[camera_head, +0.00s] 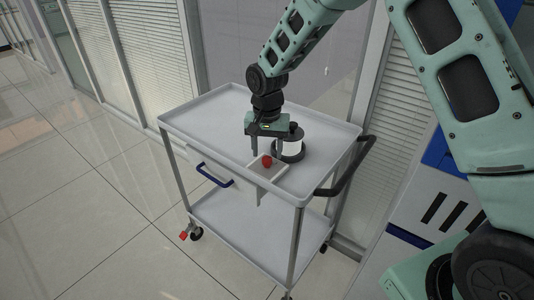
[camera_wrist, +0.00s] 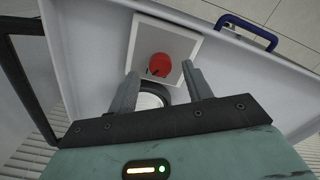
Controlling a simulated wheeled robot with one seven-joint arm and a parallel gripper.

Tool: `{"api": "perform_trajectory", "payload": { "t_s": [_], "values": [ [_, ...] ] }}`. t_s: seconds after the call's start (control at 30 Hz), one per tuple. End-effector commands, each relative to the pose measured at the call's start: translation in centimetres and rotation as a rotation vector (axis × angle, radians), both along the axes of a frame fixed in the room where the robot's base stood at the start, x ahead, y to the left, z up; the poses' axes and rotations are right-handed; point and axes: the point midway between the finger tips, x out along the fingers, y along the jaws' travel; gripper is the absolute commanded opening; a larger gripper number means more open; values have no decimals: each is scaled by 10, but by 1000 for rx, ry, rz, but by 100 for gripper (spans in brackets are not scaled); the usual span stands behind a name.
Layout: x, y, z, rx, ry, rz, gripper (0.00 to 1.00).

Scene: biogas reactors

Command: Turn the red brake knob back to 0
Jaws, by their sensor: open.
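A round red knob (camera_head: 267,161) sits on a white square plate or box (camera_head: 255,168) at the front right of the cart top. In the wrist view the red knob (camera_wrist: 160,65) lies just beyond and between the fingertips, on the same white square (camera_wrist: 150,26). A small dark mark shows at its lower left edge; I cannot read any scale or 0. My gripper (camera_head: 271,148) points down over the cart, just behind the knob. In the wrist view my gripper (camera_wrist: 159,74) has its fingers apart with nothing held between them.
The cart has a blue drawer handle (camera_head: 214,176), a dark push handle (camera_head: 346,174) and a red caster pedal (camera_head: 183,236). Tiled floor at left is clear.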

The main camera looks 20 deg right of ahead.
Motion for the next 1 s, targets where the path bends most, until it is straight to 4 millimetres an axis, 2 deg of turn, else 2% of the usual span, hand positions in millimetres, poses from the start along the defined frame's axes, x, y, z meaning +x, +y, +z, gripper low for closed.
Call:
{"api": "perform_trajectory", "payload": {
  "t_s": [0.2,0.5,0.53,0.67,0.7,1.0],
  "values": [
    [0,0,-18,0,0,0,50],
    [0,0,-21,0,-1,0,50],
    [0,0,-21,0,-1,0,44],
    [0,0,-21,0,-1,0,8],
    [0,0,-20,0,-1,0,6],
    [0,0,-20,0,-1,27,6]
  ]
}}
